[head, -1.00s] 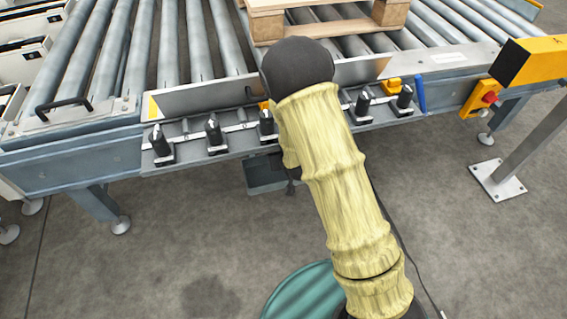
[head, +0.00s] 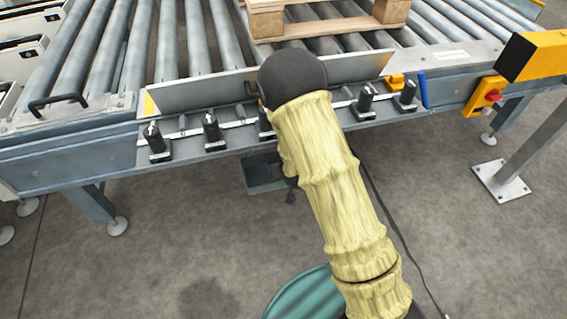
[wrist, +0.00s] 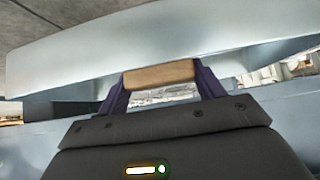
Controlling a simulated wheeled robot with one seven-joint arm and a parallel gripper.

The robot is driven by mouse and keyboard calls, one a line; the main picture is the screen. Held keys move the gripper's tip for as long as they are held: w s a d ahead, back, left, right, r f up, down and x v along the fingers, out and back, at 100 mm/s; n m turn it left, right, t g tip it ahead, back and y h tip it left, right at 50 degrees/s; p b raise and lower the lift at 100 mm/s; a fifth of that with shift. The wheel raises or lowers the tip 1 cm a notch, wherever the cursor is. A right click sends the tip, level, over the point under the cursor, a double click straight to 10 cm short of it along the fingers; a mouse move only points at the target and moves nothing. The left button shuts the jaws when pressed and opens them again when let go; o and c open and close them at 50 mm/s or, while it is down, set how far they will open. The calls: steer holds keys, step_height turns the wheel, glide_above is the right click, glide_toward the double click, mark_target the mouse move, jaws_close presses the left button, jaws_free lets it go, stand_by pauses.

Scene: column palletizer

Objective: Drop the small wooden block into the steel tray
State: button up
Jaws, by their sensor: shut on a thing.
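The small wooden block (wrist: 159,75) shows in the wrist view, light brown and lying crosswise between the two dark purple fingers. My gripper (wrist: 160,80) is shut on it and holds it in front of pale blue-grey metal. In the head view my arm covers most of the gripper. A grey-green metal box or tray (head: 262,175) sits low under the conveyor's front edge, partly behind my arm; I cannot tell for certain that it is the steel tray. The inside of it is not clear.
The roller conveyor (head: 60,155) spans the back, with a wooden pallet (head: 332,27) on its rollers. Several dark knobs line its front rail. A yellow box (head: 535,57) on a grey post stands at right. The concrete floor in front is mostly clear.

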steer(key=o, duration=1)
steer(key=shift+o, duration=0.2)
steer(key=shift+r+p, duration=0.4)
steer(key=shift+r, duration=0.1)
steer(key=p+v, duration=0.4)
steer(key=v, duration=0.8)
steer(key=shift+p, duration=0.3)
steer(key=shift+r, duration=0.1)
